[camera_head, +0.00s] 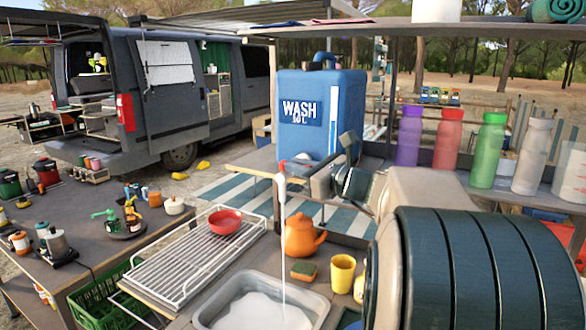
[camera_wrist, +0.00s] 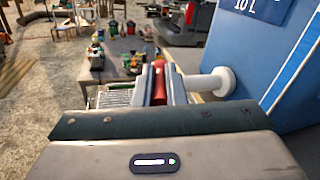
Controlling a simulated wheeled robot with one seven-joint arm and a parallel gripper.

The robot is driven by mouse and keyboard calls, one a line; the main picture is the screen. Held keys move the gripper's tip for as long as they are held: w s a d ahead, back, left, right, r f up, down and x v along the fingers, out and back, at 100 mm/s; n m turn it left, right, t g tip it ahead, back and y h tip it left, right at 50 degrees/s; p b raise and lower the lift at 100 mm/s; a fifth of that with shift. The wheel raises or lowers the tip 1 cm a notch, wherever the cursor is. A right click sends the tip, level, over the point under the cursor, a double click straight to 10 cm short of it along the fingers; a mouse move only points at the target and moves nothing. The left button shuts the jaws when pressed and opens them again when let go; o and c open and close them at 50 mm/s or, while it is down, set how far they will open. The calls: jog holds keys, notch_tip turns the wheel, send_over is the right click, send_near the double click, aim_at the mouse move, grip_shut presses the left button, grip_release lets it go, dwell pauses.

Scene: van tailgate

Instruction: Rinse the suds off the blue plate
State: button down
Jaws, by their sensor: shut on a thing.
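My gripper (camera_wrist: 160,72) is shut on the red lever (camera_wrist: 159,90) of the white tap (camera_wrist: 213,82) in the wrist view. The tap is on the front of the blue water container (camera_head: 318,100), marked WASH 10 L. In the head view, a thin white stream of water (camera_head: 283,240) falls from the tap. It runs down into a pale wash basin (camera_head: 208,315) holding white suds or cloudy water (camera_head: 260,312). I cannot make out the blue plate in either view. My arm hides much of the right side of the counter.
A wire drying rack (camera_head: 180,272) with a red bowl (camera_head: 225,222) stands left of the basin. An orange teapot (camera_head: 300,238), a sponge (camera_head: 303,271) and a yellow cup (camera_head: 342,273) stand behind and right of it. Several bottles (camera_head: 447,140) line a shelf at right.

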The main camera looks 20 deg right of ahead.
jog(key=c, duration=1.5)
grip_release()
jog(key=b+v, duration=0.2)
jog(key=v, duration=1.2)
jog(key=shift+w, duration=0.1)
